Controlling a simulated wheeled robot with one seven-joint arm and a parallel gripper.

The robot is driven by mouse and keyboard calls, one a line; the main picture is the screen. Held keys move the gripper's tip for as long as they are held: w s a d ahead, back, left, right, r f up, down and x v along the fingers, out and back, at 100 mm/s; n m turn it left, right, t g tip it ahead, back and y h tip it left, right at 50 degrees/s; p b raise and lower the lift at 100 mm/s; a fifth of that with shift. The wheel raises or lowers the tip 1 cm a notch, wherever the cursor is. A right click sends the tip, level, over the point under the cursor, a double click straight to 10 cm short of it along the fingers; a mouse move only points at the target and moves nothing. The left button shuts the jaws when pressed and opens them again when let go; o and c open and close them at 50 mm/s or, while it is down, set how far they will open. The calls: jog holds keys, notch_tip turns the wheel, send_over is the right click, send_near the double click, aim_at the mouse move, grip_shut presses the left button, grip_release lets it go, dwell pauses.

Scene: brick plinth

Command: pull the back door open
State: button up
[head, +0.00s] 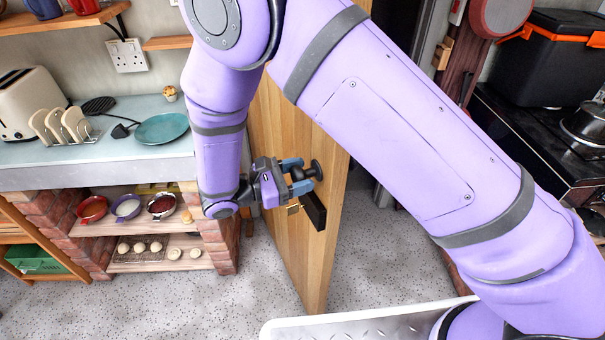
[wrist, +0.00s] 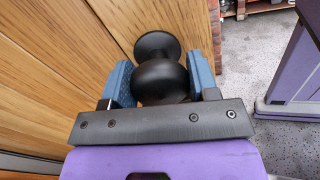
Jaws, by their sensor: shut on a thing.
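The back door (head: 283,139) is a wooden plank door standing ajar, its free edge turned toward me, with a dark gap behind it at the right. Its round black knob (head: 316,170) sits near that edge, above a black lock case (head: 313,211). My gripper (head: 297,176) is shut on the knob. In the wrist view the blue fingers stand on either side of the black knob (wrist: 161,82), with the door's planks (wrist: 60,70) to the left. The hinge side of the door is hidden behind my arm.
A counter (head: 90,165) on brick plinths stands left of the door, with a toaster (head: 32,100), toast rack and teal plate on it. Bowls and buns sit on shelves below. A black stove (head: 530,140) stands at the right. The speckled floor (head: 240,290) before the door is clear.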

jog(key=o, duration=1.3)
jog(key=v, duration=1)
jog(key=shift+s+a, duration=0.1)
jog(key=shift+a, duration=0.3)
